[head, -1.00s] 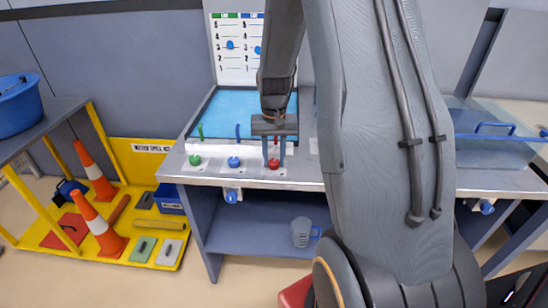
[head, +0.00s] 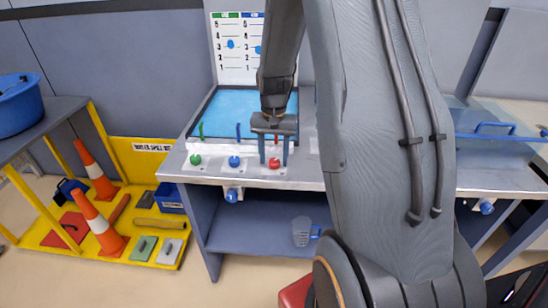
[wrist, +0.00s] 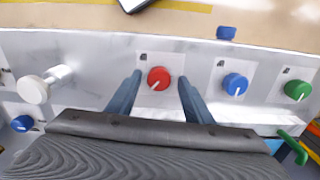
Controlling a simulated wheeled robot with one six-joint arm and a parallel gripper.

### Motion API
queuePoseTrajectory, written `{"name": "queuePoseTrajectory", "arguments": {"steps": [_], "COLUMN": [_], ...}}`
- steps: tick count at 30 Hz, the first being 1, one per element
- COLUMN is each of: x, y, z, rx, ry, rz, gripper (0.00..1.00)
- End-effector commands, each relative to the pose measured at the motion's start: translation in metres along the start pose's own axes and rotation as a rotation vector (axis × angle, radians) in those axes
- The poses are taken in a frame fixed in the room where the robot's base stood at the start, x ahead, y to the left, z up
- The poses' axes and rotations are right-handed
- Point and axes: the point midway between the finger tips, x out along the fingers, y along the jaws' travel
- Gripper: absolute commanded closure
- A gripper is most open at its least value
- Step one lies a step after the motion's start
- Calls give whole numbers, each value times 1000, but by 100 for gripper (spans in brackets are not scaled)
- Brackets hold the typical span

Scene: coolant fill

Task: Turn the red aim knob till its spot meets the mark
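The red aim knob (head: 274,163) sits on the white strip along the bench's front edge. In the wrist view the red knob (wrist: 159,78) has a white pointer line slanting to the lower left. My gripper (head: 273,160) is over it with its fingers pointing down. In the wrist view my gripper (wrist: 159,92) is open, one finger on each side of the knob, with gaps between. A board (head: 238,70) behind carries numbered scales and blue spots (head: 230,44). My arm hides its right part. I cannot make out the red knob's spot or mark.
A blue knob (head: 234,161) and a green knob (head: 195,160) stand left of the red one. Short green and blue levers (head: 238,131) rise behind them. A white knob (wrist: 33,89) juts out in the wrist view. A jug (head: 302,231) is on the lower shelf.

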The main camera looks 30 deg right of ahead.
Motion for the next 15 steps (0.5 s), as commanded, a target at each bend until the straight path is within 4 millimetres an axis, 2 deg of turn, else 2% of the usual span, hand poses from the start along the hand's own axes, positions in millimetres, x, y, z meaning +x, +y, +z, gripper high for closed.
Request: {"name": "queuePoseTrajectory", "arguments": {"steps": [9, 15], "x": [0, -19], "y": [1, 0], "z": [1, 0], "rx": [0, 0], "ry": [-3, 1], "rz": [1, 0], "gripper": [52, 52]}}
